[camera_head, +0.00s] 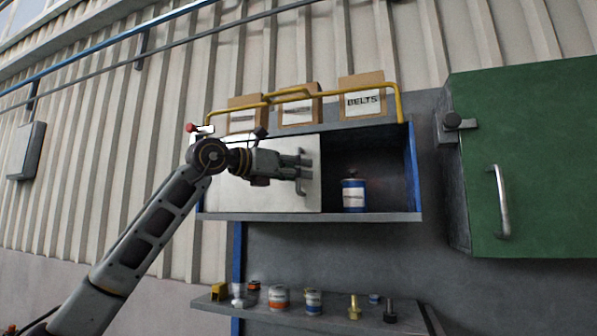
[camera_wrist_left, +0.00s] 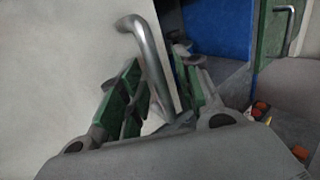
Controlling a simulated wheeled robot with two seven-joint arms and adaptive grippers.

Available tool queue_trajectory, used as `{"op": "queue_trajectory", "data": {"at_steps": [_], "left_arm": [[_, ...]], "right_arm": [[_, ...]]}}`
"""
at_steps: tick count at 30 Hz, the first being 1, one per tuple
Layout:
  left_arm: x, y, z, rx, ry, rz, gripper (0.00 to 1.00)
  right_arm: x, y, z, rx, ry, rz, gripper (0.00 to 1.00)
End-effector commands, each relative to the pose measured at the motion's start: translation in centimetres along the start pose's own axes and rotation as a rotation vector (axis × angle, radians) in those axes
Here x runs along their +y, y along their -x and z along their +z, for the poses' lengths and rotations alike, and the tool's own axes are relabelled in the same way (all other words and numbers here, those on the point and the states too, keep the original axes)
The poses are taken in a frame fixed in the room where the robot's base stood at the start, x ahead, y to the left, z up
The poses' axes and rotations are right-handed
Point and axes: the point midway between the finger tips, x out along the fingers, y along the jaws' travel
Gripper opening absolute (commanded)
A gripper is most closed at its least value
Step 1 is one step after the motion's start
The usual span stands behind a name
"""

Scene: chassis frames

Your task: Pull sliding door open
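The pale sliding door (camera_head: 287,198) covers the left part of a wall cabinet, and the right part stands open. A grey bar handle (camera_wrist_left: 152,58) is on the door's face in the left wrist view. My left gripper (camera_head: 303,165) is at the door's right side in the head view. In the left wrist view its green-padded fingers (camera_wrist_left: 157,65) are apart, one on each side of the handle, with gaps showing. Whether either finger touches the handle is unclear. My right gripper is in neither view.
A blue-and-white can (camera_head: 353,194) stands in the open part. Boxes, one marked BELTS (camera_head: 364,102), sit on top behind a yellow rail (camera_head: 400,103). A lower shelf (camera_head: 262,310) holds several small items. A green cabinet (camera_head: 540,150) is at the right.

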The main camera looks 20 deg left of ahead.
Motion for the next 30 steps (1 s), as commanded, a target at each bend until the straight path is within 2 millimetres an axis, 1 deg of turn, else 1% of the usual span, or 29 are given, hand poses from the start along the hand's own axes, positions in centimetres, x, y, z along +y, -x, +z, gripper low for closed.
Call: {"op": "queue_trajectory", "data": {"at_steps": [5,8,24,30], "left_arm": [[0.0,1.4,0.0,0.0,-0.001,0.001,0.34],[0.1,2.6,0.0,-0.001,-0.001,0.001,0.34],[0.1,9.5,0.0,0.0,0.0,0.002,0.34],[0.1,11.1,0.0,0.0,0.0,0.001,0.34]], "right_arm": [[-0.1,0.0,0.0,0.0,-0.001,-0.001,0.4],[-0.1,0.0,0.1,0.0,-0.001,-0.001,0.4],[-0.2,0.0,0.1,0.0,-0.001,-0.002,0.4],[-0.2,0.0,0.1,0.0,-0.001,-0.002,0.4]]}}
